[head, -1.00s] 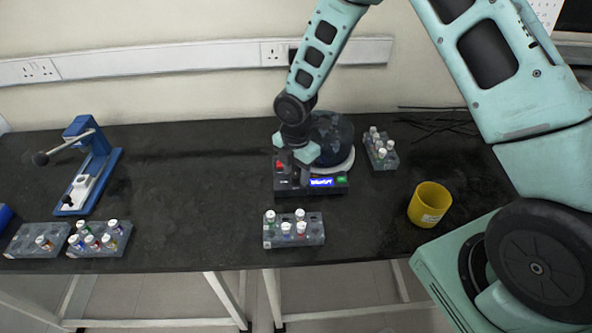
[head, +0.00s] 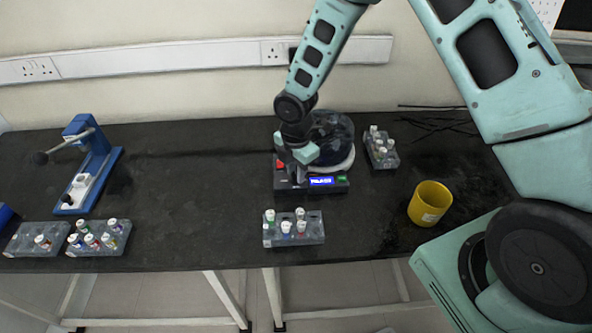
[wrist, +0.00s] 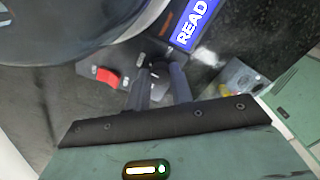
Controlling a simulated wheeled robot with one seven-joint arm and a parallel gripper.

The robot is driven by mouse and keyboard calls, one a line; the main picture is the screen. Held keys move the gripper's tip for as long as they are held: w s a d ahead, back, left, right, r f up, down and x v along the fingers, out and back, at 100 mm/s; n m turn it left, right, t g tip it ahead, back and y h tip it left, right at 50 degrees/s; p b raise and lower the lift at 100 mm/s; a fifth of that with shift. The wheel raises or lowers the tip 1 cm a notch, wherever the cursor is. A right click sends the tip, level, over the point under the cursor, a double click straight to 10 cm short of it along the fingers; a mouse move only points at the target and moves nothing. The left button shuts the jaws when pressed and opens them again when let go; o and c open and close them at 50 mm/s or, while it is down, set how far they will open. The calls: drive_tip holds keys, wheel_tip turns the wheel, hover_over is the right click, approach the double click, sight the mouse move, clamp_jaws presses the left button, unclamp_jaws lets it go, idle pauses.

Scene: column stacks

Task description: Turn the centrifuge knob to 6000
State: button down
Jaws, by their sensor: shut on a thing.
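The centrifuge (head: 346,165) stands on the black bench, with a dark round lid and a low front panel. Its blue display (head: 321,182) is lit but too small to read in the head view; in the wrist view the display (wrist: 190,25) shows "READ", cut off at the edge. My gripper (head: 299,177) points down at the front panel, left of the display. In the wrist view my gripper (wrist: 158,88) is shut on the knob, beside the red switch (wrist: 107,76). The knob is mostly hidden by the fingers, so its setting cannot be read.
A tube rack (head: 308,238) stands in front of the centrifuge and another rack (head: 390,160) is to its right. A yellow cup (head: 430,203) is farther right. A blue press (head: 100,170) and racks are at the left; the bench between is clear.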

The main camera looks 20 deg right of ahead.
drive_tip(key=m, duration=0.4)
drive_tip(key=shift+b, duration=0.4)
drive_tip(key=m, duration=0.5)
drive_tip(key=shift+b, duration=0.4)
drive_tip(key=m, duration=0.4)
drive_tip(key=shift+b, duration=0.35)
drive_tip(key=shift+s+m, duration=0.1)
drive_tip(key=shift+m, duration=1.7)
drive_tip(key=c, duration=1.2)
unclamp_jaws()
drive_tip(key=shift+c, duration=0.2)
drive_tip(key=shift+r, duration=0.1)
